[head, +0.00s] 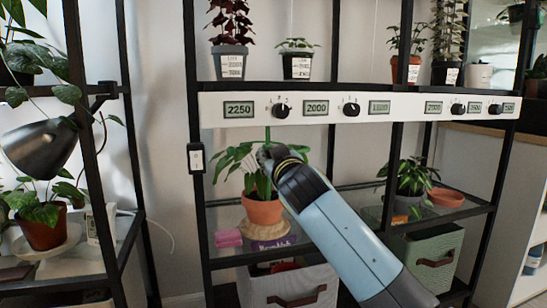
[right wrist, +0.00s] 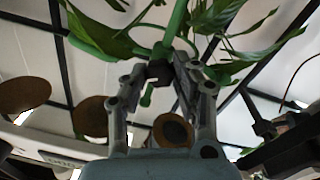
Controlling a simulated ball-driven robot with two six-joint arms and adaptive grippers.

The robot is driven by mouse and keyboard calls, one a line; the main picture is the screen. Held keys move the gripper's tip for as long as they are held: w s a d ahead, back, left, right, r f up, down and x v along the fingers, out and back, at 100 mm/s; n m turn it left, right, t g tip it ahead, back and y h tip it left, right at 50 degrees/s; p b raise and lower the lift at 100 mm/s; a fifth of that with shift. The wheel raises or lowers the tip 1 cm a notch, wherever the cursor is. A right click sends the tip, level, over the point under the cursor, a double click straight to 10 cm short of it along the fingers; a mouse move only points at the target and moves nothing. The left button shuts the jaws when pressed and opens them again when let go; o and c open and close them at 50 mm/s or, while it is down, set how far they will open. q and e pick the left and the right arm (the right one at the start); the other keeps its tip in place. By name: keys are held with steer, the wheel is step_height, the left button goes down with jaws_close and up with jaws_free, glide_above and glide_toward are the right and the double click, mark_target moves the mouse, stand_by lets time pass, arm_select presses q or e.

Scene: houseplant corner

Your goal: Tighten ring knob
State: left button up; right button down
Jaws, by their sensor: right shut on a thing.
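The ring knob (right wrist: 158,72) is a small dark knob beside a green stake (right wrist: 177,28) in the right wrist view. My right gripper (right wrist: 160,75) is shut on it, one finger on each side. In the head view the stake (head: 267,133) rises from a leafy plant in a terracotta pot (head: 262,210). My right gripper (head: 267,156) is among the leaves there and hides the knob. A green bit shows just below the knob in the wrist view. Whether the knob is tight cannot be told. My left gripper is not in view.
A white strip (head: 370,107) with displays and dials crosses the shelf just above my gripper. A pink block (head: 228,238) and a purple box (head: 272,244) lie by the pot. A dark lamp (head: 40,147) is at left. Another plant (head: 411,178) stands at right.

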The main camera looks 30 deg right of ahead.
stand_by(0.3)
steer(key=c, duration=1)
jaws_free()
steer(key=shift+s+a, duration=0.1)
steer(key=v, duration=1.1)
steer(key=shift+s, duration=0.4)
